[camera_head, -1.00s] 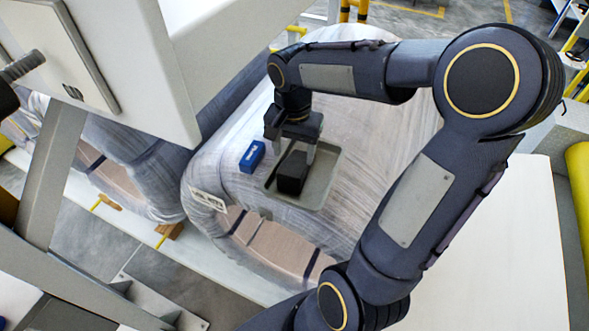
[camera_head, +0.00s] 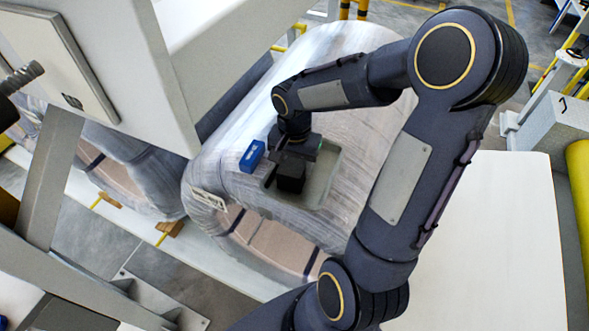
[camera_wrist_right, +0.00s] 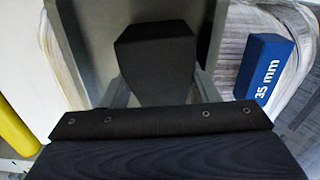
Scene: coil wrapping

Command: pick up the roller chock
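The roller chock, a black block (camera_head: 291,176), stands in a shallow grey tray (camera_head: 317,198) on top of a film-wrapped coil. In the right wrist view the black block (camera_wrist_right: 157,62) is straight ahead, its lower part between the grey fingers. My right gripper (camera_head: 292,158) is low over the tray, right behind the block. In the right wrist view its fingers (camera_wrist_right: 160,88) stand apart, one on each side of the block; I cannot tell whether they touch it.
A blue block (camera_head: 252,156) marked "35 mm" in the right wrist view (camera_wrist_right: 264,68) lies on the coil beside the tray. A white machine housing (camera_head: 130,70) stands at the left. A white table surface (camera_head: 480,240) is clear at the right.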

